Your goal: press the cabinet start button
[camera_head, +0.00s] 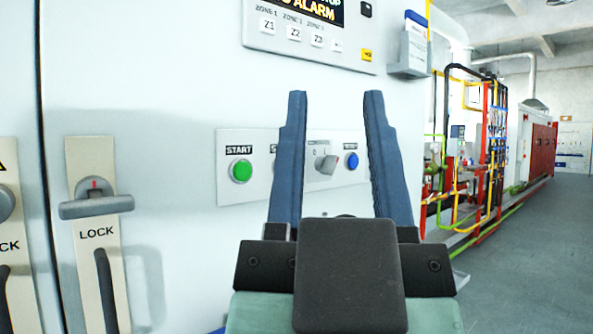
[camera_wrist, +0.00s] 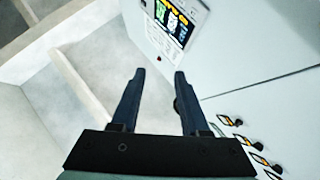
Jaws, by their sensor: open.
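The cabinet (camera_head: 170,180) is a pale upright front filling the left and middle of the head view. On its button panel (camera_head: 222,196) a green button (camera_head: 240,171) sits under a START label. My gripper (camera_head: 332,98) has two blue fingers, spread apart and empty, in front of the panel and to the right of the green button. The left finger partly hides the button and label next to START. A gap shows between the gripper and the green button in the picture; the depth is hard to tell. In the wrist view my gripper (camera_wrist: 159,75) is open too, with nothing between the fingers.
A grey selector switch (camera_head: 327,163) and a blue button (camera_head: 351,161) share the panel. A LOCK handle (camera_head: 96,206) juts out at left. An alarm display panel (camera_head: 305,38) is above. Red and yellow piped machinery (camera_head: 480,150) stands at right beside open grey floor (camera_head: 530,250).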

